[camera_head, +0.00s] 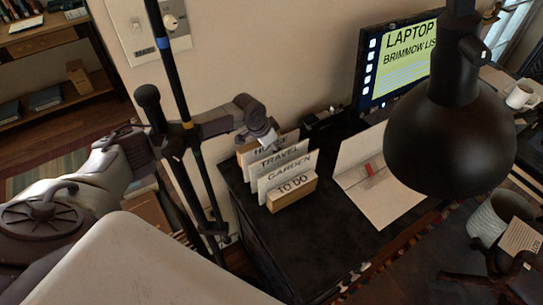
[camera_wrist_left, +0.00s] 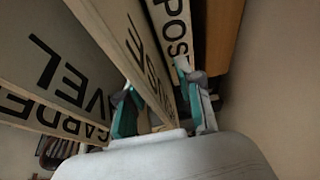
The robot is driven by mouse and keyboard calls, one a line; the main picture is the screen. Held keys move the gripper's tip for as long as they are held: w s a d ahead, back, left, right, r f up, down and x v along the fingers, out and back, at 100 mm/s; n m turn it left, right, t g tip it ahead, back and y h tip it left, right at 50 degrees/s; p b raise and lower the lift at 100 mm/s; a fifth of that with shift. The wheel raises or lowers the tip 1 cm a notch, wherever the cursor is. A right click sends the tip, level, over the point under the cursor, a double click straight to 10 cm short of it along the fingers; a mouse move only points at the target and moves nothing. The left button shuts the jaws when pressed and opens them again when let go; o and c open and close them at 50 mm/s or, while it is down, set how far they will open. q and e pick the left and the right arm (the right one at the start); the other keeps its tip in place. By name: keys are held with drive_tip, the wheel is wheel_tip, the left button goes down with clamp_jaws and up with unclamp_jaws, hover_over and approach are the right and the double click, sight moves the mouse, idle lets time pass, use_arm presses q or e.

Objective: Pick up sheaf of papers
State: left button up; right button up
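A wooden holder (camera_head: 291,196) on the dark desk holds upright white paper sheaves labelled TRAVEL (camera_head: 279,161), GARDEN (camera_head: 288,173) and TO DO. A HOUSE sheaf stands behind them, partly hidden by my left gripper (camera_head: 264,137). In the left wrist view, my left gripper (camera_wrist_left: 160,105) has its teal-padded fingers on either side of the upright HOUSE sheaf (camera_wrist_left: 140,55). A gap shows between the right finger and the sheaf; contact on the left side is unclear. TRAVEL (camera_wrist_left: 55,65) is to the left and POST (camera_wrist_left: 175,30) to the right.
A black lamp (camera_head: 450,130) hangs over the right of the desk (camera_head: 330,235). A monitor (camera_head: 395,60) stands at the back. A flat white item (camera_head: 385,195) with a red mark lies right of the holder. The wall (camera_head: 260,45) is close behind.

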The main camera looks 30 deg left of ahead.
use_arm(q)
drive_tip(key=shift+f, duration=0.1)
idle(0.3)
clamp_jaws()
